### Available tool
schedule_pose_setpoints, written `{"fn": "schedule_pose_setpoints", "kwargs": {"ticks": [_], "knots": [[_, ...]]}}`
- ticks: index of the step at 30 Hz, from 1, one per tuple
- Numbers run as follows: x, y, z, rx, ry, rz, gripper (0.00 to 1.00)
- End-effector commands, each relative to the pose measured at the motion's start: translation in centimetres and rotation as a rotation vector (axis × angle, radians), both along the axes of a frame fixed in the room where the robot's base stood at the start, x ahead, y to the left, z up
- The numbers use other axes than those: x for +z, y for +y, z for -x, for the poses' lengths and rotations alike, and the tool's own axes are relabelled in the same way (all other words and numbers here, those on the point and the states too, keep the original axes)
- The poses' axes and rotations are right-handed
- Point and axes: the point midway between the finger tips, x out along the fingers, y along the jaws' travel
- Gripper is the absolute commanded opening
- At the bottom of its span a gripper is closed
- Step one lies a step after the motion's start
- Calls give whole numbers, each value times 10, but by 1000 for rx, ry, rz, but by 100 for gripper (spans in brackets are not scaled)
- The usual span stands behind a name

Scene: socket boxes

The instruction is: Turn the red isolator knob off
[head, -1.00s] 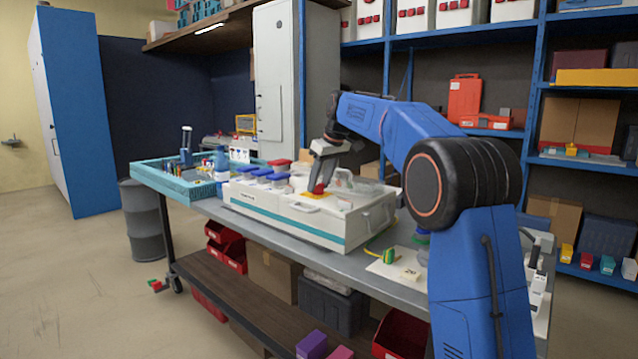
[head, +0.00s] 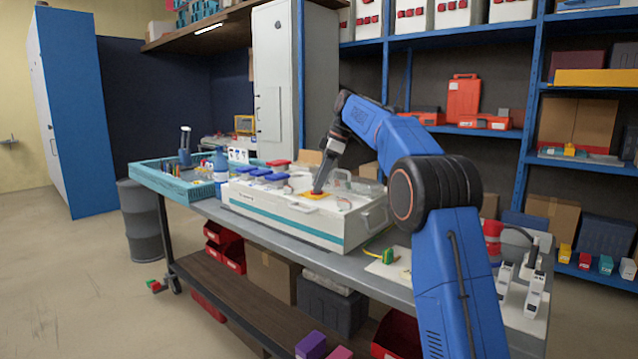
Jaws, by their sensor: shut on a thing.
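The red isolator knob sits on a yellow plate (head: 313,195) on top of the white socket box (head: 290,220). My gripper (head: 318,187) points down over the yellow plate and is shut on the knob. The knob is almost fully hidden between and behind the fingers, so its turned angle cannot be seen. Blue-lidded sockets (head: 262,172) and red-lidded sockets (head: 279,163) stand on the same box, to the left of my gripper.
A teal tray (head: 172,185) with small items stands at the left end of the bench. A clear cover and a handle (head: 375,218) are at the box's right. A green-yellow plug (head: 388,256) lies on a white card in front. Shelves stand behind.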

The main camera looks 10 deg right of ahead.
Motion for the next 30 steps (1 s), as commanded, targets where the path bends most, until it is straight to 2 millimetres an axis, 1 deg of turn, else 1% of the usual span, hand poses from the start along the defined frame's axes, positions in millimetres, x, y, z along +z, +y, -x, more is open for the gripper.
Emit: {"fn": "schedule_pose_setpoints", "kwargs": {"ticks": [7, 20, 21, 23, 30], "knots": [[0, 0, -1, 54, 0, 0, 18], [0, 0, -1, 63, 0, 0, 18], [0, 0, -1, 63, 0, 0, 45], [0, 0, -1, 63, 0, 0, 59], [0, 0, -1, 62, 0, 0, 59]]}}
